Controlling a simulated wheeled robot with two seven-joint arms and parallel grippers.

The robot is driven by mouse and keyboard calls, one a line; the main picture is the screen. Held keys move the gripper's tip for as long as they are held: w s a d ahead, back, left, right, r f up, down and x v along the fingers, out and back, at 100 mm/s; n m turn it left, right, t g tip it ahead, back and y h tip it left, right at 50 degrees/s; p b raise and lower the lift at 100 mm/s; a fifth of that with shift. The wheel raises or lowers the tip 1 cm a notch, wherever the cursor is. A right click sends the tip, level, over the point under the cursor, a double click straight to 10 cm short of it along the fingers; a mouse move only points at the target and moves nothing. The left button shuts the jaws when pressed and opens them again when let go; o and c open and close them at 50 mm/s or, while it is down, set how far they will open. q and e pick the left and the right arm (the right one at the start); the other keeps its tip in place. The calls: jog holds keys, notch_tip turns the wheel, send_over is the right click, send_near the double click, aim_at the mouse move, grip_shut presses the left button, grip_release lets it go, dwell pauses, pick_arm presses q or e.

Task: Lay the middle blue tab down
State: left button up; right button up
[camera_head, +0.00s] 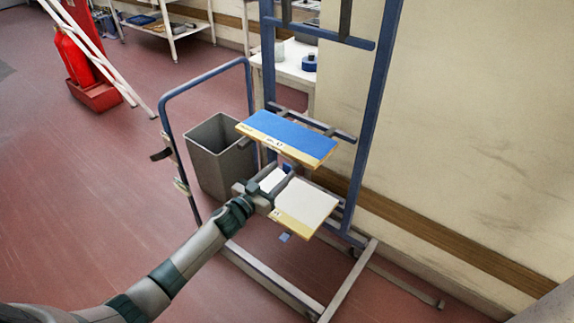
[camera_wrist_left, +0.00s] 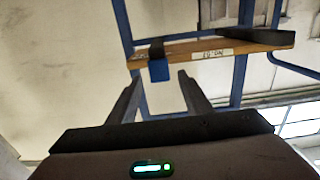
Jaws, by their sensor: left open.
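My left gripper (camera_head: 277,186) reaches into the blue rack from the left, between the upper and lower boards, with its fingers open. A small blue tab (camera_head: 286,167) shows just beyond the fingers, below the upper board. In the left wrist view a blue tab (camera_wrist_left: 158,70) stands at a board's wooden edge, lined up with the gap between the fingertips (camera_wrist_left: 159,77). I cannot tell whether the fingers touch it. Another small blue tab (camera_head: 285,237) shows below the lower board. My right gripper is not in view.
The upper board (camera_head: 288,135) is blue with a labelled wooden edge. The lower board (camera_head: 306,202) is pale, close beside the gripper. The blue rack (camera_head: 372,112) stands near the wall. A grey bin (camera_head: 209,165) stands left of the rack. Open red floor lies to the left.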

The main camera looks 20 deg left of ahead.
aim_at(286, 167)
pick_arm(q)
jog(key=shift+x, duration=2.05)
jog(key=c, duration=1.1)
